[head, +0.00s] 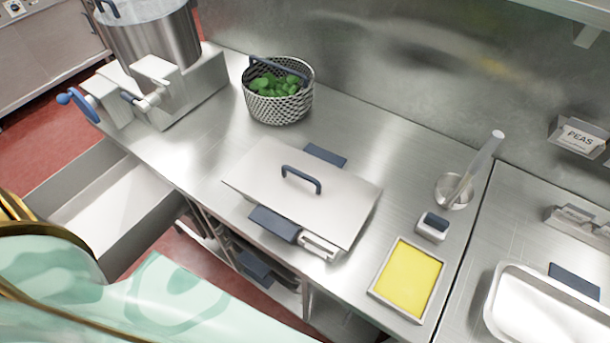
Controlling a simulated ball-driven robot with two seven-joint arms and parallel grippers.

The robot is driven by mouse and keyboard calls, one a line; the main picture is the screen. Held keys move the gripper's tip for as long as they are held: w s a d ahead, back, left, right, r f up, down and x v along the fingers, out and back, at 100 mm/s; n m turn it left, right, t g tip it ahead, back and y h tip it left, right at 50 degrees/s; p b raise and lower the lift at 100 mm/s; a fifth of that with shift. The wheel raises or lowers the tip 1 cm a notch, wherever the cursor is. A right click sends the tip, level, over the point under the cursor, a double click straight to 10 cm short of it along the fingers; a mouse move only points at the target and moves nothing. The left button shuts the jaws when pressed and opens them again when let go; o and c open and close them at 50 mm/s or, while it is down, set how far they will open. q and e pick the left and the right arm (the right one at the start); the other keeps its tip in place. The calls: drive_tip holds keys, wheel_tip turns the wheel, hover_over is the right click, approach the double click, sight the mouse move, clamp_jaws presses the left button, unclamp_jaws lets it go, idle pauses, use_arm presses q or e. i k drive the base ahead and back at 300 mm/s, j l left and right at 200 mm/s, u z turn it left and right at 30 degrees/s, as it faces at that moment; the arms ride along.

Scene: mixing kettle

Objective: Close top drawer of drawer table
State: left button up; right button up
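The drawer table (215,130) is a brushed-steel counter running along the back wall. Its top drawer (118,205) shows at the left, pulled out from under the counter's front edge, with a pale, empty-looking inside. Its near end is partly hidden by my mint-green and gold arm at the lower left. The drawer's front face and handle cannot be seen. Neither my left gripper nor my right gripper shows in the head view, so whether they touch the drawer cannot be told.
On the counter stand a steel pot (150,38) on a cranked stand, a basket of greens (278,92), a lidded box (300,190), a cup with a tool (455,190) and a yellow-filled tray (410,278). Shelves (260,265) sit beneath. Red floor (175,255) shows beside the drawer.

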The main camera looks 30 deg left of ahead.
sight(105, 197)
drive_tip(key=k+j, duration=0.15)
drive_tip(key=k, duration=0.35)
drive_tip(key=k+u, duration=0.1)
drive_tip(key=u, duration=0.3)
drive_tip(key=k+j+u, duration=0.1)
drive_tip(key=u, duration=0.25)
drive_tip(key=k+j+u, duration=0.1)
drive_tip(key=u, duration=0.3)
drive_tip(key=j+u, duration=0.15)
drive_tip(key=u, duration=0.95)
drive_tip(key=k+j, duration=0.05)
